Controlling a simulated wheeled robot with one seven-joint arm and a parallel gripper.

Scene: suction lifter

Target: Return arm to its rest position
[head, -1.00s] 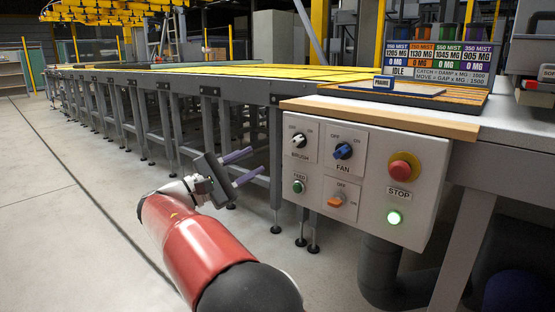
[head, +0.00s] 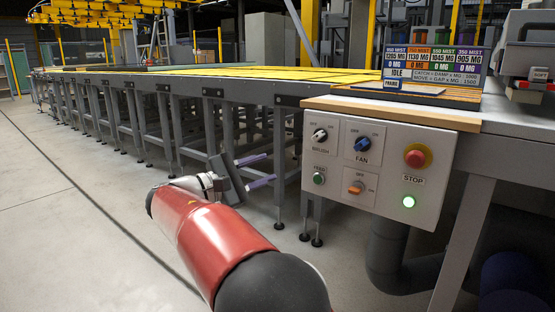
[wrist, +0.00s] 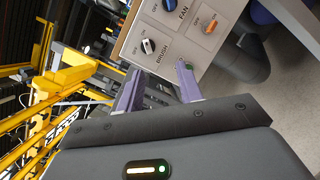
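My arm, a red link (head: 210,235) with a dark rounded joint, reaches from the bottom of the head view into the lower middle. My gripper (head: 271,168) is at its end, left of the control panel and in front of the conveyor legs. Its two purple fingers are parted with nothing between them. In the wrist view, the fingers (wrist: 160,70) stand apart, with the panel beyond them. The gripper appears clear of the panel and the legs.
The grey control panel (head: 440,155) has brush and fan knobs, a feed button, an orange switch, a red stop button and a lit green button. A long conveyor table (head: 180,84) runs back left. A display board (head: 432,60) reads IDLE. Floor at left (head: 60,200) is clear.

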